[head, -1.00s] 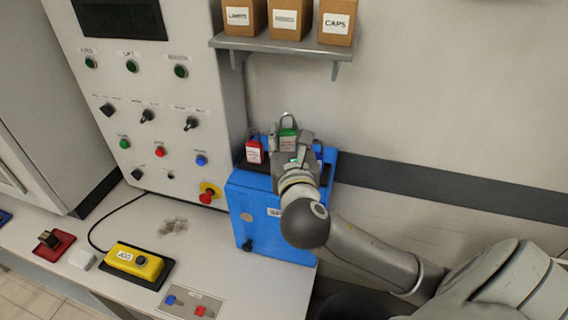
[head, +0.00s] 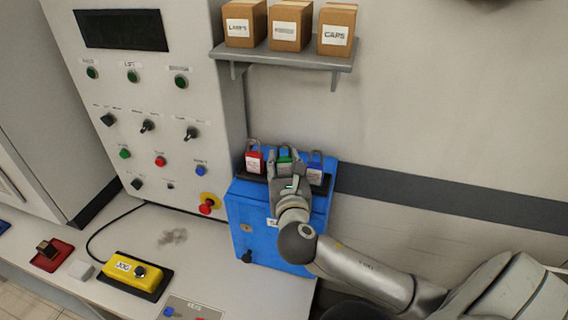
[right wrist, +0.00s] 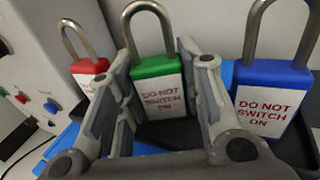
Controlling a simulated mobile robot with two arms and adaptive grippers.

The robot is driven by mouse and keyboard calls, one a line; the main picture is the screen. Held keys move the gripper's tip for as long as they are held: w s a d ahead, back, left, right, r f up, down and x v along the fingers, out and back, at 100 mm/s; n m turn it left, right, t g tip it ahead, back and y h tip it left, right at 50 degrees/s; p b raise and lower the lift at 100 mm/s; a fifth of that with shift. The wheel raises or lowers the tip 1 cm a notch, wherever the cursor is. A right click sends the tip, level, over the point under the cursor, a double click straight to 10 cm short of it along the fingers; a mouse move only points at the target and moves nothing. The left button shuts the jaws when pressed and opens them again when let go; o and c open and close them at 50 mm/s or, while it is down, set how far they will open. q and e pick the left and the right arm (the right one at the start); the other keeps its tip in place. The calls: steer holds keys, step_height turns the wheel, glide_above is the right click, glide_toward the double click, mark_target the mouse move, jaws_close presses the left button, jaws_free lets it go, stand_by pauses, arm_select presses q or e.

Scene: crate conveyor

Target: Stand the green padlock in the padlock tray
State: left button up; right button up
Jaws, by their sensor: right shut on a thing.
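The green padlock (head: 284,162) stands upright between the red padlock (head: 254,164) and the blue padlock (head: 315,172). All are at the dark padlock tray (head: 325,187) on top of the blue box. My right gripper (head: 285,157) is shut on the green padlock, reaching in from the front. In the right wrist view, the fingers (right wrist: 155,65) lie on both sides of the green body (right wrist: 160,70), with its steel shackle up. The padlock's foot is partly hidden, so its contact with the tray is hard to see. My left gripper is not in view.
A control panel (head: 150,110) with buttons and a red emergency stop (head: 206,207) stands to the left. A shelf (head: 285,55) with cardboard boxes hangs above. A yellow jog pendant (head: 138,271) lies on the table.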

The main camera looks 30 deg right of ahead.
steer(key=o, duration=0.8)
steer(key=shift+o, duration=0.2)
steer(key=b+v, duration=0.1)
steer(key=v, duration=1.1)
steer(key=shift+r, duration=0.15)
